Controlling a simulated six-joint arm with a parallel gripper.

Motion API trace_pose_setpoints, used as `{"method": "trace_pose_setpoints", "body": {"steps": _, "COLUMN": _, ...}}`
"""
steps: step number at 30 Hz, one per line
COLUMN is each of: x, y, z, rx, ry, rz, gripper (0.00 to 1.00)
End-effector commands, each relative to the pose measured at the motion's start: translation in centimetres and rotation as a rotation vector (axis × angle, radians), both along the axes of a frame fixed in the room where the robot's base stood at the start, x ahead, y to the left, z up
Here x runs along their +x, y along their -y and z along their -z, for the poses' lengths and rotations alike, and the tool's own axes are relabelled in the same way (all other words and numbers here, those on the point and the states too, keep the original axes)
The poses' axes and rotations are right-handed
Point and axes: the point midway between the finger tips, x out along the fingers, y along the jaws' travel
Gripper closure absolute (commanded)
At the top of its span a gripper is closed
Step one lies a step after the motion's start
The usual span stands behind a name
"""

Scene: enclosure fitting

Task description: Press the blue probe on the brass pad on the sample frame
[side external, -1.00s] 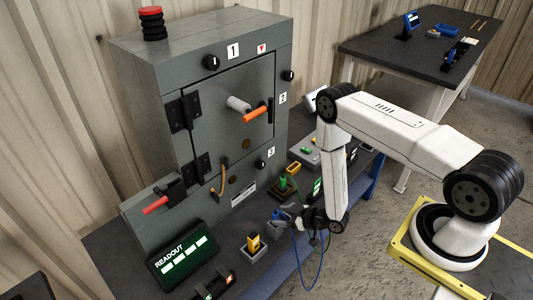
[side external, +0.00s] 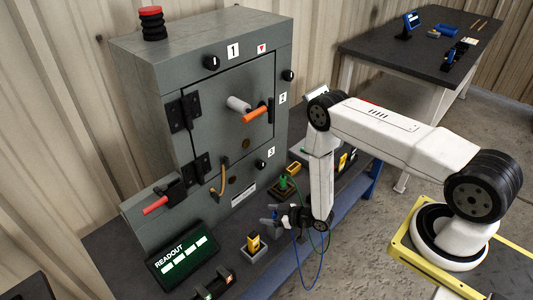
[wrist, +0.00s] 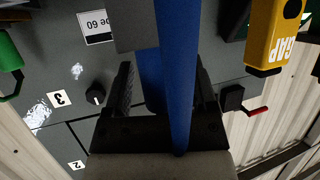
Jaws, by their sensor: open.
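The blue probe (wrist: 172,60) fills the middle of the wrist view and stands between the two black fingers of my gripper (wrist: 162,85). The fingers are open, with a gap beside the probe on at least the left. In the side view my gripper (side external: 291,217) is low over the bench front, at the probe's grey holder (side external: 268,221). A blue cable (side external: 318,272) hangs from there over the bench edge. I cannot make out the sample frame or its brass pad with certainty; my arm hides part of the bench behind it.
A green probe (side external: 283,183) stands behind my gripper. A yellow gauge (side external: 253,242), marked GAP in the wrist view (wrist: 276,35), and a readout (side external: 182,256) stand to the left.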

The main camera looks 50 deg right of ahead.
Motion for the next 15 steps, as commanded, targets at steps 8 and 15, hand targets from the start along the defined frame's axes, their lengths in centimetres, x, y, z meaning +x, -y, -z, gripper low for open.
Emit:
{"method": "trace_pose_setpoints", "body": {"steps": 8, "x": -0.01, "y": 0.00, "z": 0.00, "rx": 0.000, "ry": 0.000, "rz": 0.000, "gripper": 1.00}}
{"method": "trace_pose_setpoints", "body": {"steps": 15, "x": 0.00, "y": 0.01, "z": -0.02, "rx": 0.000, "ry": 0.000, "rz": 0.000, "gripper": 1.00}}
